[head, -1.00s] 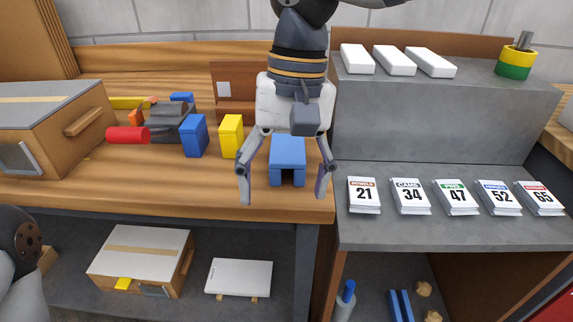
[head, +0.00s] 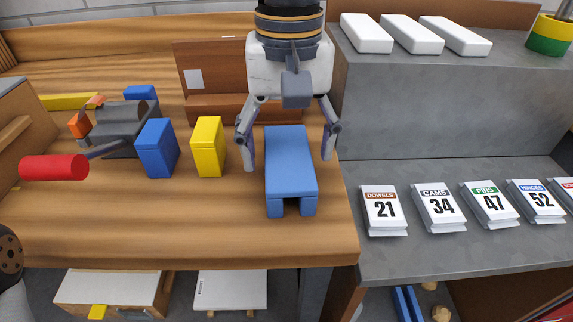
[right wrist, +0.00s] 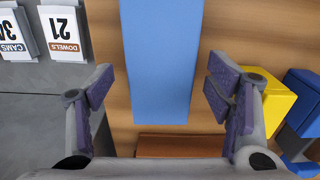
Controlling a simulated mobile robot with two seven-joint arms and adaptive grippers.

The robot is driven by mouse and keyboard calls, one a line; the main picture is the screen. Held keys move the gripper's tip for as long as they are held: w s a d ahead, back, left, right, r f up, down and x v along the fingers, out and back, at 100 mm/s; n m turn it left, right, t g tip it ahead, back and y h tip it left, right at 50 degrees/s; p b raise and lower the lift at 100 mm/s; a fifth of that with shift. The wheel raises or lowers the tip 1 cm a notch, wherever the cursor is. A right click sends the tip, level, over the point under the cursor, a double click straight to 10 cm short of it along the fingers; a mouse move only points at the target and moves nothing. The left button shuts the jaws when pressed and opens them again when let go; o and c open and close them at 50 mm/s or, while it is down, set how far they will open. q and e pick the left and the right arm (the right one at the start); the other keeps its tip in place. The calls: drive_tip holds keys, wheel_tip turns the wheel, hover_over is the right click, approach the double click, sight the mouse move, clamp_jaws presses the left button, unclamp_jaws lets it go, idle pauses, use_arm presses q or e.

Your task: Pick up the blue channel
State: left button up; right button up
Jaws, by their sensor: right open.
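The blue channel (head: 291,172) lies on the wooden bench near its right front edge, its open side down and its long axis pointing toward me. My right gripper (head: 290,162) is open, with one finger on each side of the channel's far part and a gap to each side. In the right wrist view the channel (right wrist: 161,60) runs between the two spread finger pads of the gripper (right wrist: 164,98), touching neither. My left gripper is not in view; only a piece of my left arm shows at the left edge.
A yellow block (head: 208,147) and a blue block (head: 157,148) stand left of the gripper. A red-handled tool (head: 54,167) lies farther left. On the right, card stacks such as DOWELS 21 (head: 382,209) lie on a grey shelf. Bench in front of the channel is clear.

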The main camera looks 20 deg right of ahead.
drive_tip(key=shift+f, duration=0.55)
drive_tip(key=shift+r, duration=0.1)
drive_tip(key=c, duration=1)
drive_tip(key=shift+c, duration=0.2)
drive_tip(key=shift+r, duration=0.1)
